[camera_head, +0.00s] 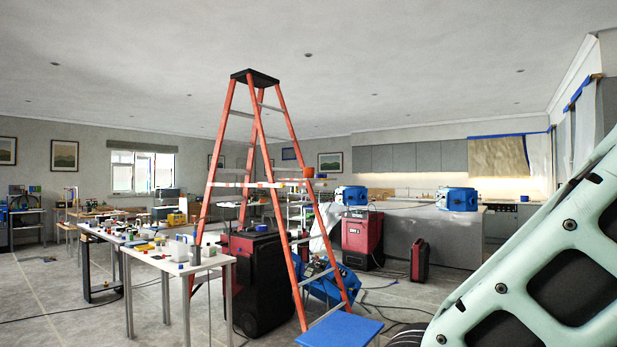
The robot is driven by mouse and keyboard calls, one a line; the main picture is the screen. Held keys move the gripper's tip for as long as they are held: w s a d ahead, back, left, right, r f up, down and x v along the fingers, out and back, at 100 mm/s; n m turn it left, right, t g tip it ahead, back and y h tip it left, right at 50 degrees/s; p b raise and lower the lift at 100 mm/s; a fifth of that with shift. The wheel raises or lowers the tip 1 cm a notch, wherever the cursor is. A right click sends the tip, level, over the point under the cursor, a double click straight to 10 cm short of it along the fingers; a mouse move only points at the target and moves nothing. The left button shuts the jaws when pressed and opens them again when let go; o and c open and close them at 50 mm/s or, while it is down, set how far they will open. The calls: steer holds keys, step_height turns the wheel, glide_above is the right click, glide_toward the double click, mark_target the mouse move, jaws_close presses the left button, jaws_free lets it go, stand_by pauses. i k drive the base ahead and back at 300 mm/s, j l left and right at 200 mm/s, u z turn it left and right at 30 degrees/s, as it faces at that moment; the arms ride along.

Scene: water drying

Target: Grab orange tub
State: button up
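A small orange tub (308,172) shows just right of the upper middle of the orange stepladder (283,130). It seems to rest upright on a level surface at the height of a ladder step. I cannot tell whether that surface is part of the ladder or stands behind it. My gripper is not in view. Only a large mint-green part of my own body fills the lower right, well apart from the tub.
A white table (218,262) with many small items stands left of the ladder. A blue stool top (339,330) is in front. Red machines (362,232) and blue units (457,199) stand behind.

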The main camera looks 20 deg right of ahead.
mark_target(307, 172)
steer(key=i+l+z, duration=0.15)
steer(key=l+z, duration=0.25)
steer(key=l, duration=0.15)
steer(key=i+l+z, duration=0.25)
steer(key=l+z, duration=0.2)
steer(key=i+l+z, duration=0.4)
steer(key=l, duration=0.15)
steer(key=i+l+z, duration=0.4)
steer(key=i+l, duration=0.1)
steer(key=i, duration=0.25)
steer(key=i+l+z, duration=0.15)
steer(key=i, duration=0.2)
steer(key=i+j+u, duration=0.15)
steer(key=i+u, duration=0.6)
steer(key=i, duration=0.15)
steer(key=i+l+u, duration=0.1)
steer(key=i+u, duration=0.4)
steer(key=i, duration=0.95)
steer(key=i+l+u, duration=0.1)
steer(key=i, duration=0.95)
steer(key=i+u, duration=0.7)
steer(key=i+l+u, duration=0.2)
steer(key=i+u, duration=0.15)
steer(key=i, duration=0.1)
